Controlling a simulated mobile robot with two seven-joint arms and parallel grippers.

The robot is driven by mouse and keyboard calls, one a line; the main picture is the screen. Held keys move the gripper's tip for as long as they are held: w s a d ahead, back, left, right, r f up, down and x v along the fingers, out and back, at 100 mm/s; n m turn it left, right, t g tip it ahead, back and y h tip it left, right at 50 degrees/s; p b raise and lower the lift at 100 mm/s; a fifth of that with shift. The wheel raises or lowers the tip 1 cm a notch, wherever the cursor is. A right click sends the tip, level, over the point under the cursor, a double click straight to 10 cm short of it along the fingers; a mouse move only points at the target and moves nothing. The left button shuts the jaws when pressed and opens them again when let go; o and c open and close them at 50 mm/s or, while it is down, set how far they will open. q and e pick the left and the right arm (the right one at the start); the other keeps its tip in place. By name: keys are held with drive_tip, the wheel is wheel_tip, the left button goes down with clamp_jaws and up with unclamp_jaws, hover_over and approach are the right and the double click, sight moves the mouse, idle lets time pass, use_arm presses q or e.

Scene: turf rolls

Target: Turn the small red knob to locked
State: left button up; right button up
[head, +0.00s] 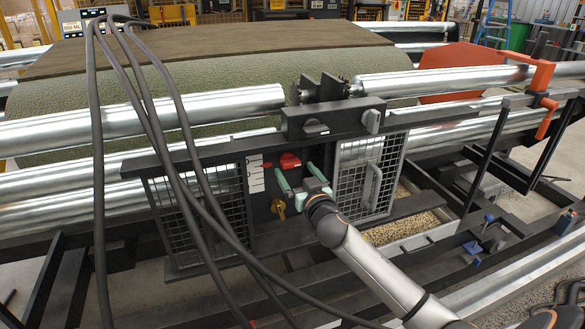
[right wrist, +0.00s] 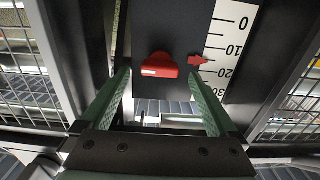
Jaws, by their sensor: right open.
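The small red knob (head: 290,160) sits on a dark panel between two mesh doors. In the right wrist view the red knob (right wrist: 160,66) has its grip lying roughly level, with a pale mark on its left part. My right gripper (head: 295,168) is open, just in front of and below the knob. In the right wrist view its green fingertips (right wrist: 159,74) stand on either side of the knob, with gaps left and right. Whether they reach its depth I cannot tell. No label for locked is readable. My left gripper is not in view.
A white scale (right wrist: 232,45) with a red pointer (right wrist: 199,60) is right of the knob in the wrist view. Mesh doors (head: 368,180) flank the panel. Dark cables (head: 150,110) hang at the left.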

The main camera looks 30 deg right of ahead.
sight(290, 162)
drive_tip(key=shift+x, duration=1.5)
drive_tip(key=shift+c, duration=0.4)
drive_tip(key=c, duration=1.3)
